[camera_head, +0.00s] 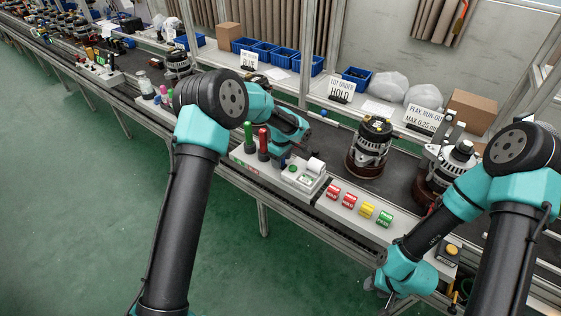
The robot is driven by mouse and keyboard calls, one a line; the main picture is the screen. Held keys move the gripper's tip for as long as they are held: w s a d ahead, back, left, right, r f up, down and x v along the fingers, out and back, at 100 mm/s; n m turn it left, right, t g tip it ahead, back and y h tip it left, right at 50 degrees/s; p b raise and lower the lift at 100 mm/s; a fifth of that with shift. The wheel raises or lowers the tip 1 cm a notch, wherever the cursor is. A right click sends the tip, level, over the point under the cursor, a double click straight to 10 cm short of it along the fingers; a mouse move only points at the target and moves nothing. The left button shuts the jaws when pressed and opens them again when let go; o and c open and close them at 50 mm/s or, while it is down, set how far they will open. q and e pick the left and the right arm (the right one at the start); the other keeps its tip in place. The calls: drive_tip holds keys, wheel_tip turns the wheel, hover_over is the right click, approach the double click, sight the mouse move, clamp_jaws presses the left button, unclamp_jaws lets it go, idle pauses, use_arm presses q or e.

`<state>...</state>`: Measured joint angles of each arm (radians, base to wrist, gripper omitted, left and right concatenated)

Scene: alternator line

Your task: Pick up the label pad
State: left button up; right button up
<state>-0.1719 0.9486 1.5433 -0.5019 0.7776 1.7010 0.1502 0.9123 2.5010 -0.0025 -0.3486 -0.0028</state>
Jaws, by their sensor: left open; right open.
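Several small coloured pieces with pale markings lie in a row on the front ledge: two red (333,192), one yellow (367,210) and one green (384,220). A white device (303,175) with a pale roll on top sits just left of them. I cannot tell for sure which of these is the label pad. My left gripper (290,159) is open, mostly hidden by its wrist, beside the white device. My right gripper (376,286) is open and empty, low in front of the ledge at the right, partly hidden by its arm. Neither gripper visibly touches the coloured pieces.
Red and green upright cylinders (263,142) stand left of the white device. An alternator (370,146) stands on the dark conveyor behind, with another unit (440,170) to its right. Blue bins (307,64) and signs line the back shelf. A yellow button box (450,252) sits at the right.

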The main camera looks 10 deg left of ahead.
use_arm(q)
drive_tip(key=c, duration=1)
drive_tip(key=shift+r, duration=0.2)
drive_tip(key=shift+r, duration=0.65)
wheel_tip(320, 180, up, 2)
drive_tip(key=s+d, duration=0.1)
drive_tip(key=s, duration=0.4)
drive_tip(key=s+d+r, duration=0.1)
drive_tip(key=s, duration=0.4)
drive_tip(key=s+d, duration=0.1)
drive_tip(key=s, duration=0.4)
drive_tip(key=shift+s+d+r, duration=0.2)
drive_tip(key=shift+s, duration=0.15)
